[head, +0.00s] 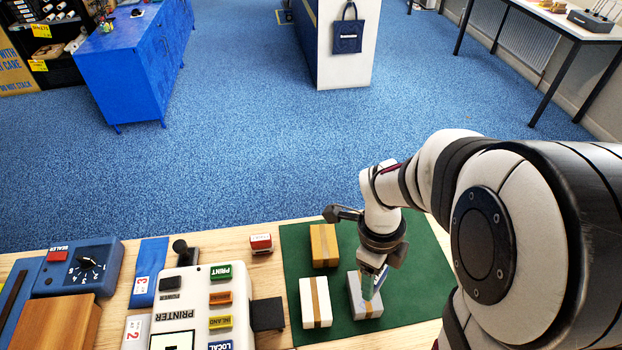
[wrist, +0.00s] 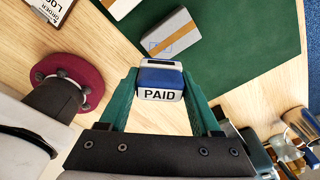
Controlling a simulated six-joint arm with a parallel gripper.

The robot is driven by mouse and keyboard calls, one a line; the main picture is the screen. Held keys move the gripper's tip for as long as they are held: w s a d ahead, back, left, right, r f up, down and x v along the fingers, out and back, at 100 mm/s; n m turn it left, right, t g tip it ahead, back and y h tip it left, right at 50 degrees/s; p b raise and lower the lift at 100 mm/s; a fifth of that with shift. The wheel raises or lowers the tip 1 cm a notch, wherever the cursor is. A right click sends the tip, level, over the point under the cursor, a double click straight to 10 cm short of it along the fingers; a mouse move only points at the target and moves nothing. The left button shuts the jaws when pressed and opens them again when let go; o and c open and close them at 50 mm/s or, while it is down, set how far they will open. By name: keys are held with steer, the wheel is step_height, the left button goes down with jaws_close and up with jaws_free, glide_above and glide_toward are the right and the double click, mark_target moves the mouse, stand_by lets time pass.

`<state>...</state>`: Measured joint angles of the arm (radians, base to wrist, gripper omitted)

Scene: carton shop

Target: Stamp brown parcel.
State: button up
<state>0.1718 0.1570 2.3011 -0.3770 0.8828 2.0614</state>
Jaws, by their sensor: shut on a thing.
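The brown parcel (head: 319,250) lies at the back of the green mat (head: 415,262) in the head view, with a tape strip across it. It is not visible in the wrist view. My gripper (wrist: 160,82) is shut on a blue and white stamp (wrist: 161,78) marked PAID, held between the teal fingers. In the head view my gripper (head: 372,286) is in front of the brown parcel, over the grey parcel (head: 358,306). The grey parcel also shows beyond the stamp in the wrist view (wrist: 181,27). The stamp's underside is hidden.
A white parcel (head: 308,300) lies left of the grey one. A red and white stamp (head: 261,244) stands left of the mat. Further left are a printer (head: 172,310) with several labelled blocks, and a blue sealer (head: 95,265). Bare mat shows right of the parcels.

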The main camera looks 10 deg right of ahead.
steer(key=w+a, duration=0.2)
steer(key=w, duration=0.2)
steer(key=w+a, duration=0.2)
steer(key=w, duration=0.2)
steer(key=w+a, duration=0.2)
steer(key=w, duration=0.3)
glide_above(327, 250)
steer(key=shift+w+a+f, duration=0.1)
steer(key=shift+f, duration=1.4)
steer(key=shift+w+a+f, duration=0.1)
steer(key=shift+f, duration=1.4)
steer(key=shift+f, duration=0.6)
step_height(327, 250, up, 7)
steer(key=shift+r, duration=0.1)
